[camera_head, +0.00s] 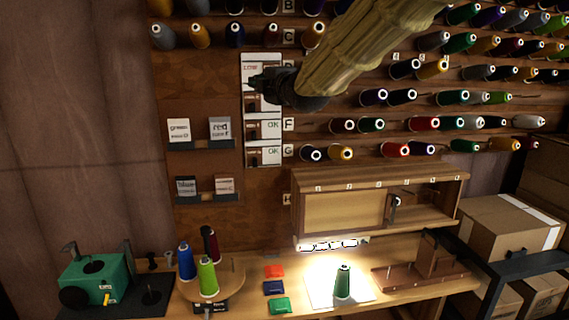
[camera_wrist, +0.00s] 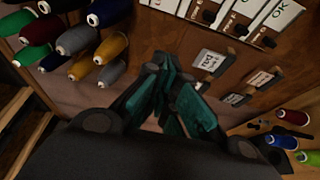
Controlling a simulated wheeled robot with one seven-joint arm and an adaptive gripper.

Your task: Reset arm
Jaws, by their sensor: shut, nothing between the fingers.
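My arm reaches in from the top right in the head view, in a yellowish sleeve. My gripper (camera_head: 256,82) is dark and is raised in front of the white label cards (camera_head: 264,128) on the thread wall. In the wrist view my gripper (camera_wrist: 160,66) shows its dark fingers with teal pads drawn together at the tips, holding nothing. I cannot tell how far the fingertips are from the wall.
Spools on pegs (camera_head: 424,124) fill the wall at right. Below, the workbench (camera_head: 440,286) holds a lit green spool (camera_head: 343,282), a round stand (camera_head: 236,282) with several spools, and a green machine (camera_head: 98,278). A wooden cabinet (camera_head: 343,213) sits above it. Cardboard boxes (camera_head: 500,232) stand at right.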

